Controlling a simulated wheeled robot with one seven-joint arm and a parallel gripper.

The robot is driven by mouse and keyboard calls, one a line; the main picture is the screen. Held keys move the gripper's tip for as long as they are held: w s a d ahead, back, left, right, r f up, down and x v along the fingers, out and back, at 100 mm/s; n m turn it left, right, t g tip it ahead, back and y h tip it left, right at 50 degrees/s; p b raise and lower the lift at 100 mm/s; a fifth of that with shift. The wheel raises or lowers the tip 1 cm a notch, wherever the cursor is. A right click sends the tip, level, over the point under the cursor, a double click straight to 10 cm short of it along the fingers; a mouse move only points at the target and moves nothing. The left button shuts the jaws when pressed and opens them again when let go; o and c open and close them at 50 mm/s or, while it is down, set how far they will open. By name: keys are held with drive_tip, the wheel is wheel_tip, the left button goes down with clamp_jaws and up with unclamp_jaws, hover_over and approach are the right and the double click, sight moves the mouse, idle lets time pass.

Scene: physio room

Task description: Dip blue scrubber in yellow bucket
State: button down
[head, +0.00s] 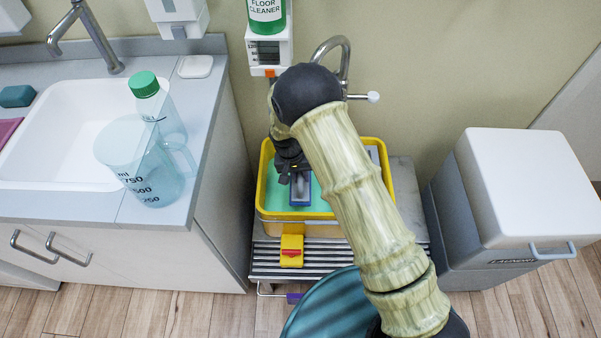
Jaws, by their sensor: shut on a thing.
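The yellow bucket (261,186) sits on a slatted metal stand against the wall and holds green liquid (275,194). My gripper (293,170) reaches down over the bucket and is shut on the blue scrubber (300,194), a dark blue block with a grey upper part. The scrubber is within the bucket's outline, near its front middle. I cannot tell whether its underside touches the liquid. My arm hides much of the bucket's right side, and the gripper covers the back of the scrubber.
A clear measuring jug (144,165) and a green-capped bottle (163,110) stand on the sink counter at left. A floor cleaner dispenser (268,45) and a tap (335,48) are above the bucket. A laundry bin (533,185) stands at right. A teal round container (318,310) is in front.

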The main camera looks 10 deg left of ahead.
drive_tip(key=shift+f+b, duration=1.8)
drive_tip(key=shift+f, duration=1.6)
drive_tip(key=shift+r, duration=0.1)
drive_tip(key=shift+r+p, duration=5.9)
drive_tip(key=shift+r, duration=2.25)
